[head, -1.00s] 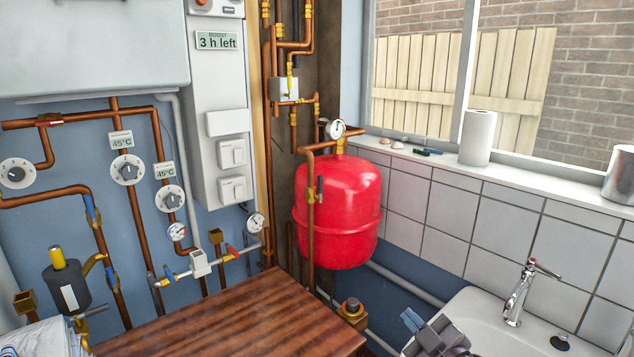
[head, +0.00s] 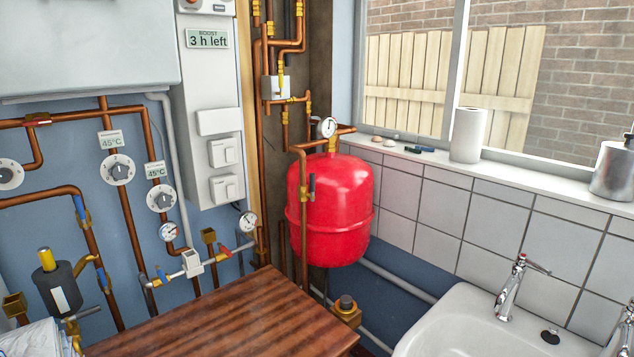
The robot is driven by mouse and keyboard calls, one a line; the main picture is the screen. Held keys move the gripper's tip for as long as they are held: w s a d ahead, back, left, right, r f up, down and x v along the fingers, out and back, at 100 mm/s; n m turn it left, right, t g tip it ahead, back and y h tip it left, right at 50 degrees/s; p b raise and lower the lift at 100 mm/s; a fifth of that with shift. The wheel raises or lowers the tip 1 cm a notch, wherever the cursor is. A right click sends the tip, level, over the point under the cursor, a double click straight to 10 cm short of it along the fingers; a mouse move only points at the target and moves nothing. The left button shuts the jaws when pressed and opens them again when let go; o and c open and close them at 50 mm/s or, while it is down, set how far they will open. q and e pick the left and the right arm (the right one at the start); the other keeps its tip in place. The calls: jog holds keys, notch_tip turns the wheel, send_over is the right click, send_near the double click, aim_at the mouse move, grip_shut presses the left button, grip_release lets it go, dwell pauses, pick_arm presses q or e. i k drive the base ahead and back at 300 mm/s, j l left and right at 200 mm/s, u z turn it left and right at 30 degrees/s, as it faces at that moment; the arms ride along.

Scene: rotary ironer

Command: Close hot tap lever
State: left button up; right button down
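A chrome tap (head: 507,292) stands upright at the back left of the white sink (head: 455,318). Its thin lever (head: 537,267) points to the right and has a small red mark near its base. A second chrome tap (head: 625,328) is cut off by the right edge of the picture. Whether water runs from either tap cannot be told. Neither of my grippers is in view.
A brown wooden worktop (head: 225,320) lies left of the sink. A red tank (head: 330,210) and copper pipes stand behind. The windowsill above holds a paper roll (head: 467,135) and a metal dispenser (head: 612,170). A dark plug (head: 550,336) lies near the tap.

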aim_at(522, 258)
jog(key=z, duration=1.25)
